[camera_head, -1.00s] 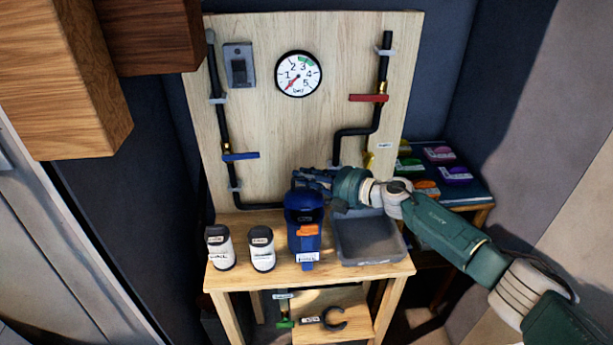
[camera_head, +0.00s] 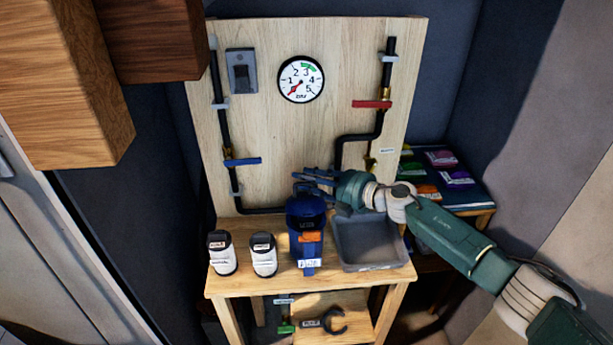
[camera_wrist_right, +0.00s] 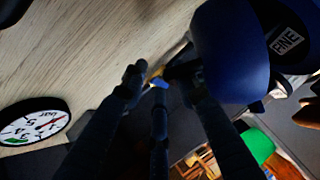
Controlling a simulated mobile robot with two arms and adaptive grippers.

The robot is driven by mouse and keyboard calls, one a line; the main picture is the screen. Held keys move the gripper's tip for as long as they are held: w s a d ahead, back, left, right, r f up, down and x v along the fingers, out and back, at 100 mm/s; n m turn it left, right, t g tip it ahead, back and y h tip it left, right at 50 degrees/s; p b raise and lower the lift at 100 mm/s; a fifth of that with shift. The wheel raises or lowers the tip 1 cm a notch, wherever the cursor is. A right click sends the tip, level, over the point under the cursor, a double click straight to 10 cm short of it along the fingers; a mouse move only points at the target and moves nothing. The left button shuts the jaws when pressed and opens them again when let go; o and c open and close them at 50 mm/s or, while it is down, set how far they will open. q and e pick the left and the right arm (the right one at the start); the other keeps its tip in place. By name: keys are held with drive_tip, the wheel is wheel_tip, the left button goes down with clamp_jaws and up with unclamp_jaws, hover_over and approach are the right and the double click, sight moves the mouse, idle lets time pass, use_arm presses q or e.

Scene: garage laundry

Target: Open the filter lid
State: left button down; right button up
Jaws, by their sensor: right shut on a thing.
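The blue filter housing (camera_head: 306,212) stands upright on the wooden bench, with an orange latch (camera_head: 311,237) and a white label on its front. Its blue lid (camera_wrist_right: 232,50) fills the upper right of the right wrist view. My right gripper (camera_head: 302,181) reaches in from the right, behind the top of the filter. Its dark fingers (camera_wrist_right: 160,85) are shut at the lid's rear edge; the exact contact is dark and partly hidden. My left gripper is not in view.
A grey tray (camera_head: 370,244) stands right of the filter. Two white canisters, one beside the filter (camera_head: 264,254) and one farther left (camera_head: 222,253), stand on its left. The wooden board (camera_head: 275,140) behind carries pipes, a blue handle (camera_head: 242,161), a red handle (camera_head: 371,104) and a gauge (camera_head: 301,79).

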drive_tip(key=shift+w+d+r+p, duration=0.15)
drive_tip(key=shift+d+r+p, duration=0.3)
drive_tip(key=shift+d, duration=0.25)
drive_tip(key=shift+s+d+r+p, duration=0.25)
drive_tip(key=shift+s+d+p, duration=0.05)
drive_tip(key=shift+d+p, duration=0.2)
drive_tip(key=p+v, duration=0.1)
drive_tip(key=v, duration=0.2)
drive_tip(key=shift+w+r, duration=0.1)
drive_tip(key=r+p+v, duration=0.1)
drive_tip(key=p+v, duration=0.2)
drive_tip(key=v, duration=0.3)
drive_tip(key=shift+p, duration=0.4)
drive_tip(key=shift+a, duration=0.15)
